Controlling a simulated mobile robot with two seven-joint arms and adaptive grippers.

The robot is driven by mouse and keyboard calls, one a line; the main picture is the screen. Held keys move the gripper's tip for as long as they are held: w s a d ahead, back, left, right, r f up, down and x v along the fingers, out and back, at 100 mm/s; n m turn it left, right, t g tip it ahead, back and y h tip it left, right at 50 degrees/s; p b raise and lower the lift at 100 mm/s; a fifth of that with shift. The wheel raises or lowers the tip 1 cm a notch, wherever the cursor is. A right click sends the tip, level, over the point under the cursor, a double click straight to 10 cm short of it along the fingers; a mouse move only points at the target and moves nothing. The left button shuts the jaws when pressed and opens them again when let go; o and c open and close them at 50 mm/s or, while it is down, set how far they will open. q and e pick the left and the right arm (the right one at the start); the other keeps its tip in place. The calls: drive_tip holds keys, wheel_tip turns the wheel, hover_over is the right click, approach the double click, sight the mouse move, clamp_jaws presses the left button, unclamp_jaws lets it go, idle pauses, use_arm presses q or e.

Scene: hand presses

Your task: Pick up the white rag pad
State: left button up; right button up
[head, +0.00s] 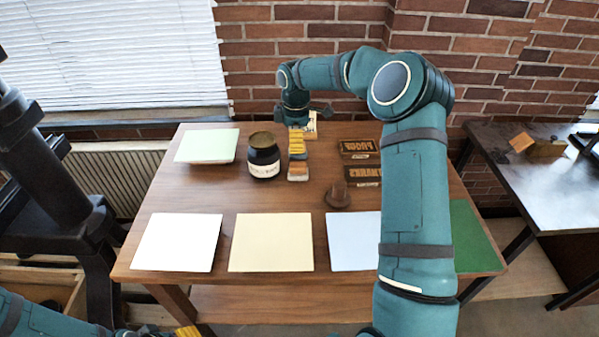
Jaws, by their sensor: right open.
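A small pale thing (311,124) at the table's back edge is partly hidden by the wrist and may be the white rag pad, but I cannot tell for sure.
A jar (264,164) and a pale stack (207,146) stand at the back left. White (179,243), cream (271,243), blue (352,240) and green (474,239) sheets line the front. Dark lettered blocks (359,149) and a brown knobbed thing (338,195) are at the right.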

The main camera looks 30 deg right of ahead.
sight(298, 164)
drive_tip(key=f, duration=0.3)
drive_tip(key=f+b, duration=0.1)
drive_tip(key=f, duration=0.6)
drive_tip(key=shift+d+f, duration=0.15)
drive_tip(key=shift+d, duration=0.15)
drive_tip(key=shift+s, duration=0.1)
clamp_jaws()
